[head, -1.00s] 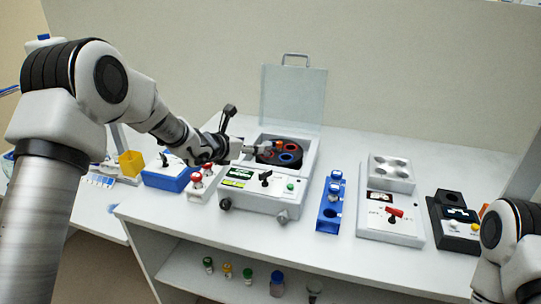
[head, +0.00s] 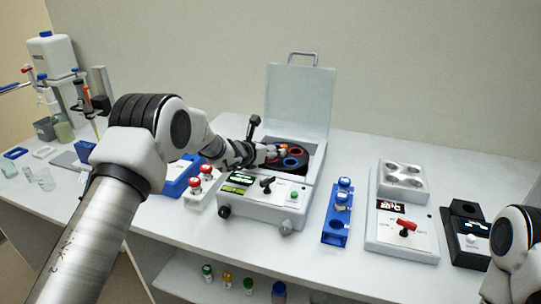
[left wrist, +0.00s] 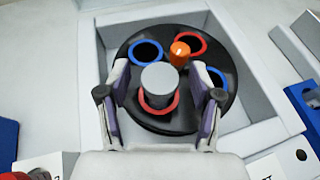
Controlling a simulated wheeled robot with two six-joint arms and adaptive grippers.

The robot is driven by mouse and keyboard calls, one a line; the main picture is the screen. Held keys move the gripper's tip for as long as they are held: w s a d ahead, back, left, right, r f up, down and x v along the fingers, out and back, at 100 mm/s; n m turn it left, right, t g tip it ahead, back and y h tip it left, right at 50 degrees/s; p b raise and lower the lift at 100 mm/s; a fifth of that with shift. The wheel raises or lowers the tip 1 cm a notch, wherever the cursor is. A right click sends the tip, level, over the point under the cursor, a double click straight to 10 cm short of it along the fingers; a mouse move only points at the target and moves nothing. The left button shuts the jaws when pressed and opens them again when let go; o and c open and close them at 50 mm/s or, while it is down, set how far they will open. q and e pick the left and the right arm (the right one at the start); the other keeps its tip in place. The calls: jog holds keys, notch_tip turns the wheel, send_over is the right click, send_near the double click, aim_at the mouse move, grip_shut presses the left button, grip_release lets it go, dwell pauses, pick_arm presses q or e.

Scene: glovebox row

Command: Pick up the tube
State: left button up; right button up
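A tube with a pale grey top (left wrist: 159,80) stands in a red-ringed slot of the black rotor (left wrist: 190,118), inside the open centrifuge (head: 262,206). My left gripper (left wrist: 162,100) is open, with one finger on each side of the tube and visible gaps between. In the head view my left gripper (head: 272,152) reaches over the rotor from the left and hides the tube. An orange knob (left wrist: 180,53) stands at the rotor's middle, just beyond the tube. My right gripper is out of view; only part of that arm shows.
The raised centrifuge lid (head: 300,98) stands behind the rotor. A white rack with red-capped tubes (head: 206,173) is left of the centrifuge. A blue rack (head: 334,232) with capped tubes and a white device with a red lever (head: 404,228) are right.

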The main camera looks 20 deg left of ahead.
pick_arm(q)
jog(key=shift+f, duration=0.1)
jog(key=c, duration=1.1)
jog(key=shift+o, duration=0.2)
